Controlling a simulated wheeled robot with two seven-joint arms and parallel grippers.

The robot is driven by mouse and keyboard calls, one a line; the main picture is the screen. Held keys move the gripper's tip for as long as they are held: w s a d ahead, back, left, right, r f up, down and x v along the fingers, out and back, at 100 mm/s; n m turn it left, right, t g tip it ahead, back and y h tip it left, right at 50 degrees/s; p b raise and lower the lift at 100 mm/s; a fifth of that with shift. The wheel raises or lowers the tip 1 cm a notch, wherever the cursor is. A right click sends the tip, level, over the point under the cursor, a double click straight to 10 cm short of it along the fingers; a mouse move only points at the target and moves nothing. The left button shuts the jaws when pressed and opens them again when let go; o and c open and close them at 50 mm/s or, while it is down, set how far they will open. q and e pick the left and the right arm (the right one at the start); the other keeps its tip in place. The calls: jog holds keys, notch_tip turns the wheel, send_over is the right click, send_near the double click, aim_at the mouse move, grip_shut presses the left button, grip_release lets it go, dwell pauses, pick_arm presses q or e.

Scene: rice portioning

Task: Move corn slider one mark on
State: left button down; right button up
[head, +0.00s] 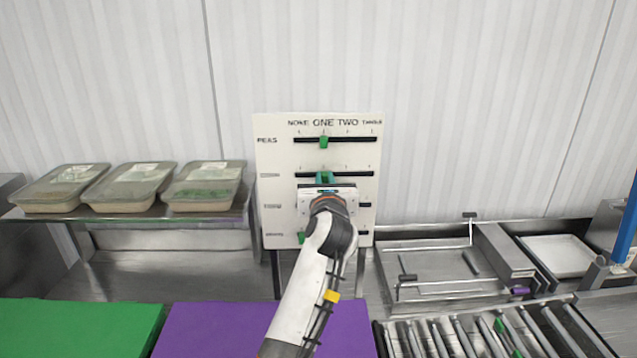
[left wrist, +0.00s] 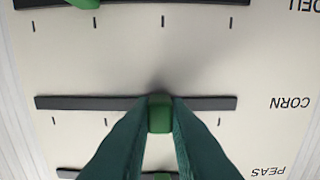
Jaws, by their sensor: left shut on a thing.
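The white slider board (head: 265,160) stands upright against the back wall, with PEAS as its top row. My left gripper (head: 325,180) is at the second row and hides part of the rows below. In the left wrist view, which is upside down, this row reads CORN. There my left gripper (left wrist: 160,108) is shut on the green corn slider (left wrist: 160,116). The corn slider stands at about the ONE mark on its dark track (left wrist: 70,102). The peas slider (head: 323,142) is also at ONE. My right gripper is not in view.
Another green slider (left wrist: 84,3) sits on the neighbouring track. Three lidded trays (head: 130,185) stand on a shelf at left. Green (head: 75,328) and purple (head: 215,328) surfaces lie in front. A roller conveyor (head: 470,338) and metal trough (head: 440,260) are at right.

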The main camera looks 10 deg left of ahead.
aim_at(324, 129)
pick_arm(q)
jog(key=c, duration=1.4)
grip_release()
jog(key=shift+a, duration=0.15)
notch_tip(324, 129, up, 10)
jog(key=b, duration=0.3)
